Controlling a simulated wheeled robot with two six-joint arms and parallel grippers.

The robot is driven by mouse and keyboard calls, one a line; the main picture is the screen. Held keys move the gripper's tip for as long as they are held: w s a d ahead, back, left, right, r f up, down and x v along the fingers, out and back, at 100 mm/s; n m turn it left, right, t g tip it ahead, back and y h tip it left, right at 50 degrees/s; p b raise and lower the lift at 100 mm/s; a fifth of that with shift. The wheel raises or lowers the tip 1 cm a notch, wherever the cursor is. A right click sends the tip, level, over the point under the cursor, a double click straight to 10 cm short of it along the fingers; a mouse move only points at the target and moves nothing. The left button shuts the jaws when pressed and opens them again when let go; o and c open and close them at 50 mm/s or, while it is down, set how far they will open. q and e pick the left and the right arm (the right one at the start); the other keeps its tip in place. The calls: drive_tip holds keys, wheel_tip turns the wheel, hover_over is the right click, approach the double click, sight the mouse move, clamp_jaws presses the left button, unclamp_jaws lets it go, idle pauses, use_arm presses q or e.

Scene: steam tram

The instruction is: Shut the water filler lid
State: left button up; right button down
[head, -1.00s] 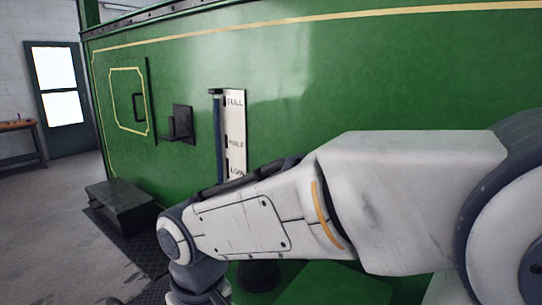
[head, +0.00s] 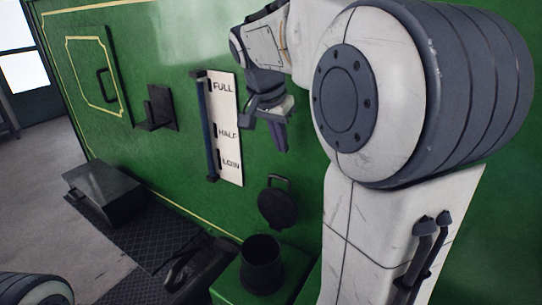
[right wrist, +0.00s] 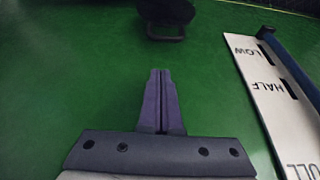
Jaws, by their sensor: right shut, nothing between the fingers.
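The water filler lid (head: 277,207) is a black round disc with a loop handle. It stands open and upright against the green wall, above and behind the black filler neck (head: 262,268), whose top is open. My right gripper (head: 281,142) is above the lid, near the gauge, apart from it. In the right wrist view the right gripper's fingers (right wrist: 161,75) are pressed together and empty. The lid (right wrist: 165,10) shows partly at the top edge there, with its handle toward the fingertips. My left gripper is not in view.
A white level gauge (head: 228,135) with a blue tube is on the wall left of the gripper. A black bracket (head: 157,108) sticks out farther left. A black step (head: 104,190) is on the floor. The neck stands on a green box (head: 232,290).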

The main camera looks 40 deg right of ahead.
use_arm(q)
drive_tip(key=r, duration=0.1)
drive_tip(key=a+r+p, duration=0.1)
drive_tip(key=p, duration=0.1)
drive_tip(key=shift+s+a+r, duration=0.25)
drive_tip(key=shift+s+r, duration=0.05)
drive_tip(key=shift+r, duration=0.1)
use_arm(e)
drive_tip(key=s+a+x, duration=0.1)
drive_tip(key=x, duration=0.7)
drive_tip(key=shift+w+f, duration=0.2)
drive_tip(key=shift+f, duration=0.1)
